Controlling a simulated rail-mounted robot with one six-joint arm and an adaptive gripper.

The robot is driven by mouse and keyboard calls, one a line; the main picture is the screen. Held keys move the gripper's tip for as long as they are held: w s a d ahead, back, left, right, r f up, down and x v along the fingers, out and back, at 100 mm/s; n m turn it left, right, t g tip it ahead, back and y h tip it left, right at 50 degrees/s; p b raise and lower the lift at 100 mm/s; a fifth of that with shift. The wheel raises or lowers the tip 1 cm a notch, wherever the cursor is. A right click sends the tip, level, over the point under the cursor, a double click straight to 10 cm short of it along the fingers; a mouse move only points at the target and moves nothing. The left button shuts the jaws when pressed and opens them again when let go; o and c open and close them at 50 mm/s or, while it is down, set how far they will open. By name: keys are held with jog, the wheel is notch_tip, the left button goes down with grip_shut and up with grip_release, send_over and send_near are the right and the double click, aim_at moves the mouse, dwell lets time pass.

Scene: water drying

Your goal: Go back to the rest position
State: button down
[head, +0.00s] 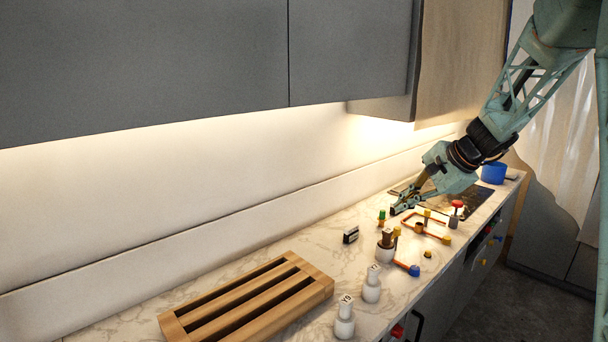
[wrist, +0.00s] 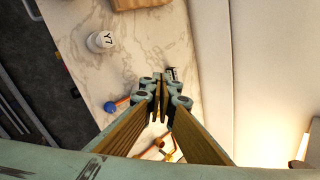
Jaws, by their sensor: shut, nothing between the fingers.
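My gripper (head: 400,206) is above the far part of the marble counter (head: 345,215), with its fingers pointing down and to the left. In the wrist view my gripper (wrist: 160,118) has its fingers close together with nothing between them. Below it in the wrist view are a blue-ended piece (wrist: 110,107) and an orange frame (wrist: 160,150), both partly hidden by the fingers. A small dark block (head: 350,235) lies left of my gripper in the head view.
A slatted wooden rack (head: 250,302) lies at the near end. White bottles (head: 372,284) (head: 345,318) stand beside it. A brown-topped bottle (head: 386,245), a red-topped item (head: 457,208) and a blue container (head: 494,173) stand further back. Grey cabinets (head: 345,50) hang above.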

jog(key=s+a+r+n+g+b, duration=0.1)
jog(key=s+a+r+n, duration=0.2)
jog(key=s, duration=0.6)
jog(key=s+a+r+n+h, duration=0.1)
jog(key=s+a+r+n, duration=0.3)
jog(key=s, duration=0.6)
jog(key=s+a+r+g+b, duration=0.1)
jog(key=s+a+r, duration=0.1)
jog(key=s+a, duration=0.5)
jog(key=s+d+f+n+h, duration=0.1)
jog(key=s+n, duration=0.1)
jog(key=s, duration=0.9)
jog(key=s+d+f+n+h+b, duration=0.1)
jog(key=s+d+n, duration=0.1)
jog(key=s, duration=0.9)
jog(key=s+d+f+n+h+b, duration=0.1)
jog(key=s+f+n, duration=0.1)
jog(key=s, duration=0.9)
jog(key=shift+d+n+h, duration=0.3)
jog(key=shift+d+n, duration=0.05)
jog(key=shift+n, duration=0.25)
jog(key=shift+w, duration=0.1)
